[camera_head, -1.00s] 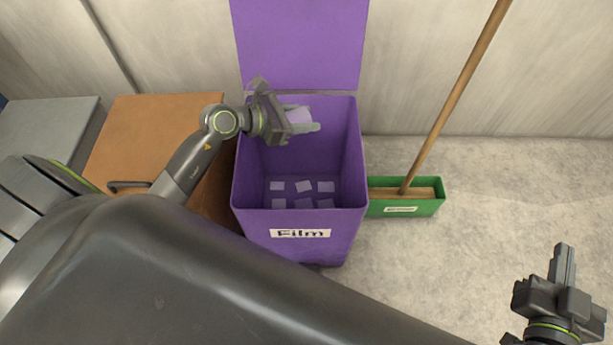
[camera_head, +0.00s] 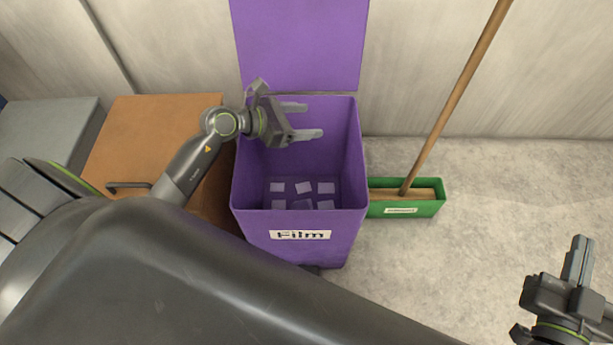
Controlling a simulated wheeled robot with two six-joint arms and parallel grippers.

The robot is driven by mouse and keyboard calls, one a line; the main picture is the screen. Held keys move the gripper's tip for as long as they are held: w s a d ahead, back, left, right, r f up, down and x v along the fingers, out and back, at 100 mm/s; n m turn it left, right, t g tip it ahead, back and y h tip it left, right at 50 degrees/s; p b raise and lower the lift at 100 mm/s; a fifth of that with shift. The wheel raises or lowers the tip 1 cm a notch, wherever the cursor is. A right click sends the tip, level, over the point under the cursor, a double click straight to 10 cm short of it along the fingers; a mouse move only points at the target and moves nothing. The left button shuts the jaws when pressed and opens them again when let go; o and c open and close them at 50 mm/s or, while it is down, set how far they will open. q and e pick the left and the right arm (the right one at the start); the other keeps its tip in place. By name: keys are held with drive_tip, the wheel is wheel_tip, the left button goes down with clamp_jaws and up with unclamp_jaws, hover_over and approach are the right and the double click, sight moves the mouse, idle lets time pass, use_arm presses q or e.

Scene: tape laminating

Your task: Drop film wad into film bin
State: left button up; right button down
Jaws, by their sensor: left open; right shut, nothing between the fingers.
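The purple film bin (camera_head: 300,249) stands open in the middle, with its "Film" label facing me. My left gripper (camera_head: 313,120) is over the back part of the bin's opening, its fingers apart and pointing right, with nothing between them. Several small pale lilac pieces (camera_head: 304,187) lie on the bin's floor. I cannot tell whether one of them is the film wad, and I see no wad elsewhere. My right gripper (camera_head: 578,260) is at the lower right over bare floor, shut and empty.
The purple lid (camera_head: 298,45) stands raised against the wall. A green tray (camera_head: 403,208) with a broom (camera_head: 452,103) is right of the bin. An orange-brown cabinet (camera_head: 135,145) stands to the left. The floor at right is clear.

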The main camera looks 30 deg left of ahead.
use_arm(q)
drive_tip(key=p+v, duration=0.3)
drive_tip(key=v, duration=1.4)
drive_tip(key=shift+s+a, duration=0.15)
drive_tip(key=shift+a, duration=0.05)
use_arm(e)
drive_tip(key=s+a+f+g+y, duration=0.1)
drive_tip(key=s+f+g, duration=0.4)
drive_tip(key=f, duration=0.3)
drive_tip(key=s+a+f+g+y, duration=0.1)
drive_tip(key=s+f+g, duration=0.4)
drive_tip(key=f+g, duration=0.2)
drive_tip(key=shift+a+f+m+y, duration=0.3)
drive_tip(key=shift+f+m, duration=0.1)
drive_tip(key=shift+f, duration=0.7)
drive_tip(key=shift+s, duration=0.1)
